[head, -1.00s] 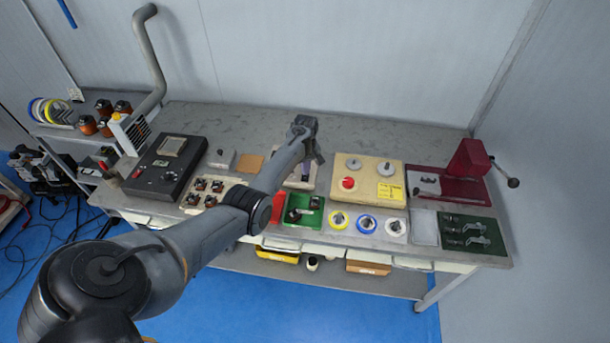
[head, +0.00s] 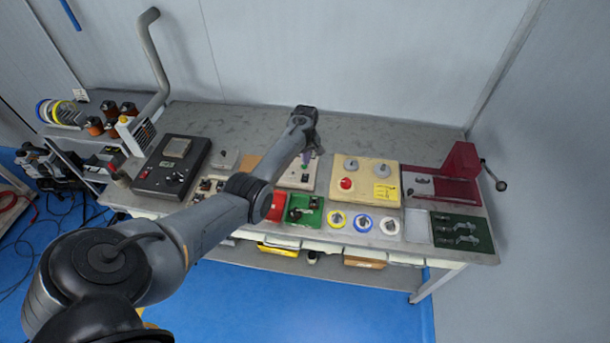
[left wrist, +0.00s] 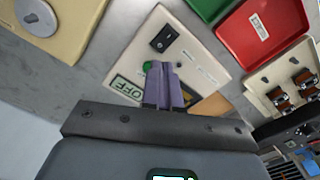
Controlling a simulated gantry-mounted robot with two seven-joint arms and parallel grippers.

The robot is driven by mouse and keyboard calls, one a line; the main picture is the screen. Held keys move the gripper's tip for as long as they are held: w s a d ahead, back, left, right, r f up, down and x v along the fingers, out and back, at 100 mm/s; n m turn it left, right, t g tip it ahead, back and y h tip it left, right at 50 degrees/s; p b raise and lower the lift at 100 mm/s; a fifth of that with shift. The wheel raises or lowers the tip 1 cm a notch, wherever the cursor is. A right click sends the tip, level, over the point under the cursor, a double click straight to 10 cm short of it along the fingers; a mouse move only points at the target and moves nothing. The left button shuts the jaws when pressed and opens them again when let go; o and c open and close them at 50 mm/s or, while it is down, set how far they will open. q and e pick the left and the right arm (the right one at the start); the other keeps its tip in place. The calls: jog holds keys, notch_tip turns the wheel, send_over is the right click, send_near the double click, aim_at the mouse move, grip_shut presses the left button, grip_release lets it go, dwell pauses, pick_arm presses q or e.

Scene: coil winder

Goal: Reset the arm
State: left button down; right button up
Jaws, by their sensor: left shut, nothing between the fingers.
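My left arm reaches in from the lower left in the head view. Its gripper (head: 309,155) is over the workbench (head: 400,130), above a pale control box (head: 300,176). In the left wrist view the purple fingers (left wrist: 163,85) are shut together with nothing between them. I cannot tell whether the fingers touch the box. My right gripper is not in view.
A cream box with a red button (head: 345,184) stands right of the gripper. A dark red press (head: 460,165) is at the right end. Green (head: 304,207) and red (head: 277,206) trays and several spools line the front. A black instrument (head: 170,165) is left. The bench's back strip is clear.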

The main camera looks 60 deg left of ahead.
pick_arm(q)
jog(key=shift+f, duration=0.1)
dwell(0.3)
jog(key=shift+s+d+f+m+y, duration=0.15)
jog(key=shift+s+f+m+y, duration=0.15)
jog(key=shift+m, duration=0.1)
jog(key=s+d+m+t, duration=0.1)
jog(key=s+d+m, duration=0.45)
jog(key=d, duration=0.55)
jog(key=s+d+m+t+y, duration=0.1)
jog(key=s+d+m, duration=0.3)
jog(key=s+d, duration=0.5)
jog(key=s+d+m+t, duration=0.1)
jog(key=s+d+m, duration=0.35)
jog(key=d, duration=0.85)
jog(key=s+d+r+m+h, duration=0.2)
jog(key=s+d+r+m, duration=0.1)
jog(key=s+d+r, duration=0.45)
notch_tip(320, 180, up, 16)
jog(key=w+p, duration=0.1)
jog(key=p, duration=1.7)
jog(key=shift+a+r+t, duration=0.15)
jog(key=shift+t, duration=0.15)
